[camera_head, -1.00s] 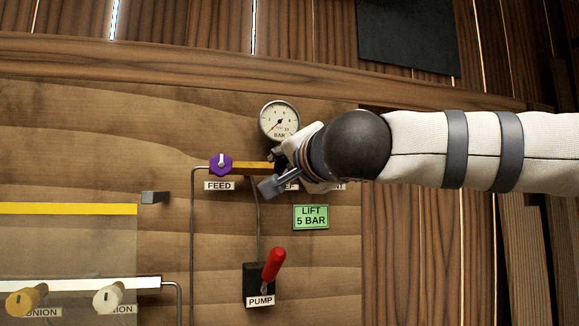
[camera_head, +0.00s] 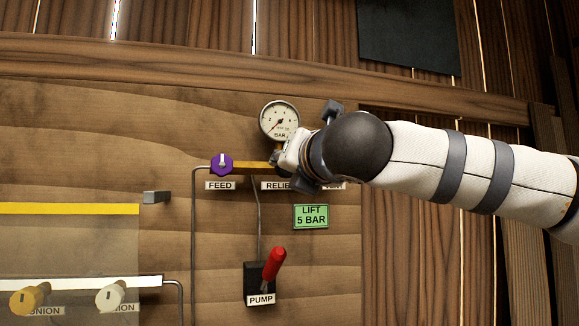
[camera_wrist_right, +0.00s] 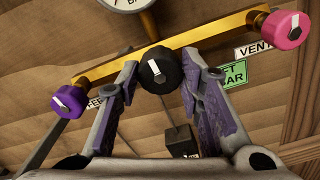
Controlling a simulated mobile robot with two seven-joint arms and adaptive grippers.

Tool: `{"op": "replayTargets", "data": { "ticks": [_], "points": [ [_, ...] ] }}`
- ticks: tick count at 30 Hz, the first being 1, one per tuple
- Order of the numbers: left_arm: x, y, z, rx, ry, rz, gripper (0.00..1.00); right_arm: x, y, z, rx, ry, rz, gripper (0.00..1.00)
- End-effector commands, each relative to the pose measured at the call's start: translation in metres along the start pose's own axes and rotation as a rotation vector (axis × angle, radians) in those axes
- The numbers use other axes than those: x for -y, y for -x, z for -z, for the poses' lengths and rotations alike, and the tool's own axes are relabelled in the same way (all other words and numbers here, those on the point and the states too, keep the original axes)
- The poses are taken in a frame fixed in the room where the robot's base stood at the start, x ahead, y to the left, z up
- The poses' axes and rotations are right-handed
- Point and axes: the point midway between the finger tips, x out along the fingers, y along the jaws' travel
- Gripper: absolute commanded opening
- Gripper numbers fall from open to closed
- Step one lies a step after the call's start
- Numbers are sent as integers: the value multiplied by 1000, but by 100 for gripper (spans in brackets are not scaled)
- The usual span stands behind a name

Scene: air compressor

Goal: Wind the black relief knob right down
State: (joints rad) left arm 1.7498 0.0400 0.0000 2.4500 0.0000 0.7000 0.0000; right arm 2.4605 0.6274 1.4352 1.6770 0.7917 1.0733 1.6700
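The black relief knob (camera_wrist_right: 160,70) with a white pointer mark sits mid-way along the brass manifold bar (camera_wrist_right: 215,38), in the right wrist view. My right gripper (camera_wrist_right: 161,72) has one finger on each side of the knob, close to its edges; I cannot tell whether they touch it. In the head view my right gripper and wrist (camera_head: 300,150) cover the knob and the right part of the bar. My left gripper is not in view.
A purple feed knob (camera_head: 222,165) and a pink vent knob (camera_wrist_right: 285,28) sit at the bar's ends. A pressure gauge (camera_head: 280,120) is above. A green lift label (camera_head: 311,216) and a red-handled pump lever (camera_head: 273,264) are below.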

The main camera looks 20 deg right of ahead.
Motion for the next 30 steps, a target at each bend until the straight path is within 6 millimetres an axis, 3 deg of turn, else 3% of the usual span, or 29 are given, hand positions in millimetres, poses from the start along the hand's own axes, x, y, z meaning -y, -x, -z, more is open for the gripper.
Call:
{"op": "replayTargets", "data": {
  "ticks": [11, 21, 30],
  "points": [
    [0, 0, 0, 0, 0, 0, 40, 0, 2, 0, 0, 17, 0, 49],
    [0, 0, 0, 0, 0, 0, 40, -1, 52, -1, 1, 17, -2, 49],
    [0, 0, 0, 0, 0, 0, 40, 0, 60, 0, -1, 18, 1, 49]
  ]
}}
